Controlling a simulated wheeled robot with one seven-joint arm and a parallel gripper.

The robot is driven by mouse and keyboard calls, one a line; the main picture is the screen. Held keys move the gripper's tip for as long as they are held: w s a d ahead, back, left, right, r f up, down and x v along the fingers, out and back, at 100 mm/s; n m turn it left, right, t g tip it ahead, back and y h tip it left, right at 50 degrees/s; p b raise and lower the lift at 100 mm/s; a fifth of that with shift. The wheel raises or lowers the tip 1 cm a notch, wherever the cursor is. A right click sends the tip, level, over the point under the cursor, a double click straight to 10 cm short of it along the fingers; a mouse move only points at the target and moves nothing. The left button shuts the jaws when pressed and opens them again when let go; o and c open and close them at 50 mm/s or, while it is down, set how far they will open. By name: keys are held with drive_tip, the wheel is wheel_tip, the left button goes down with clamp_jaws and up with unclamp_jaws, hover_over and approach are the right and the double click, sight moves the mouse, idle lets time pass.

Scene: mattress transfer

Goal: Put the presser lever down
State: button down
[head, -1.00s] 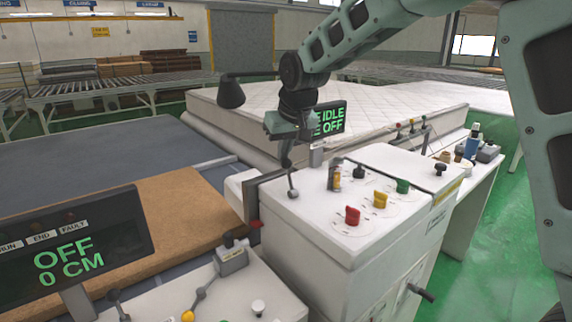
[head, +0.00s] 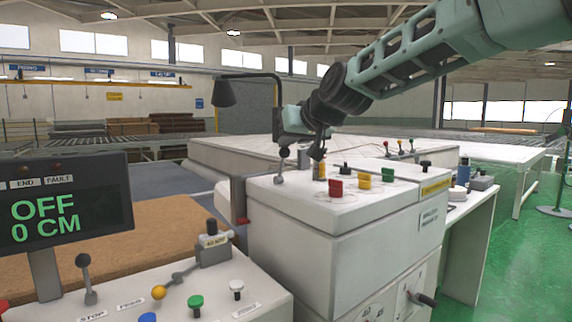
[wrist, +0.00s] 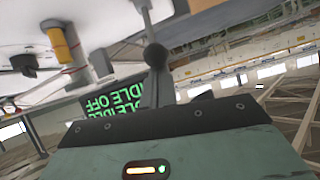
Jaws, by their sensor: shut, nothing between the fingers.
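A lever with a dark ball knob (head: 284,154) stands close to upright at the left edge of the white machine top (head: 300,194). I take it for the presser lever, though no label on it is readable. My gripper (head: 318,153) is shut and empty, just right of the knob in the head view. In the wrist view the lever's knob (wrist: 155,55) and pale stem are in front of the gripper's dark fingers (wrist: 158,92). I cannot tell if they touch. The display behind, with green "IDLE OFF" text, shows upside down in the wrist view.
Red (head: 336,187), yellow (head: 364,181) and green (head: 388,174) knobs stand right of the lever. A control desk at front left carries an "OFF 0 CM" display (head: 62,205) and another lever (head: 84,262).

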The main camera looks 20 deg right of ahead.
drive_tip(key=shift+s+f+b, duration=0.25)
drive_tip(key=shift+f+b, duration=0.2)
drive_tip(key=shift+b, duration=0.05)
drive_tip(key=shift+s+d+b, duration=0.25)
drive_tip(key=shift+s+b, duration=0.15)
drive_tip(key=shift+b, duration=0.75)
drive_tip(key=shift+s, duration=0.1)
